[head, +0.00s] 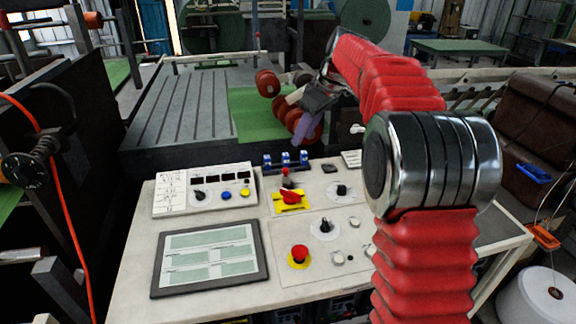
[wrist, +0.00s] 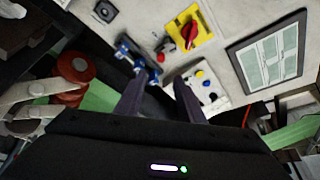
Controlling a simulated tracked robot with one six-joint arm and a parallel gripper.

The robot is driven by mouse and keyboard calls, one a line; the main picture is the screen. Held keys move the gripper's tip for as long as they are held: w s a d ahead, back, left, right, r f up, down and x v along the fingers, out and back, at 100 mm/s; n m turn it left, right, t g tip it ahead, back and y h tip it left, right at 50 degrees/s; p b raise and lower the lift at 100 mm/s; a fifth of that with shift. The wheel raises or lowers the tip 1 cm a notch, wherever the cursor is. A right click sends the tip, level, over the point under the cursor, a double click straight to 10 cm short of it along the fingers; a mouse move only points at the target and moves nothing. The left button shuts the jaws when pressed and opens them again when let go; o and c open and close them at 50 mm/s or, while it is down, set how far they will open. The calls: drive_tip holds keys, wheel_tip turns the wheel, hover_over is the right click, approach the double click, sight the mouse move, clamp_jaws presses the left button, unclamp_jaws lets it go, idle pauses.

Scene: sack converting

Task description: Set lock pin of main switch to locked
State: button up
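The main switch (head: 291,197) is a red rotary handle on a yellow plate on the pale console; it also shows in the wrist view (wrist: 189,31). A small red-topped part (head: 286,172), which looks like the lock pin, stands at the plate's far edge; it also shows in the wrist view (wrist: 161,57). I cannot tell whether the pin is set to locked. My gripper (head: 304,140) is above and behind the console's far edge, apart from the switch. In the wrist view its two fingers (wrist: 158,84) are apart with nothing between them.
Blue-and-white parts (head: 286,159) stand in a row behind the switch. A red emergency button (head: 299,254), black rotary knobs (head: 324,227) and a flat screen (head: 210,258) lie nearer. Red rollers (head: 268,83) are behind the console, close to my gripper. Space above the panel is clear.

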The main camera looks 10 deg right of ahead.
sight(286, 169)
drive_tip(key=shift+s, duration=0.1)
drive_tip(key=shift+f, duration=0.1)
idle(0.3)
drive_tip(key=x, duration=1.3)
drive_tip(key=shift+a+f, duration=0.1)
drive_tip(key=shift+f, duration=0.25)
clamp_jaws()
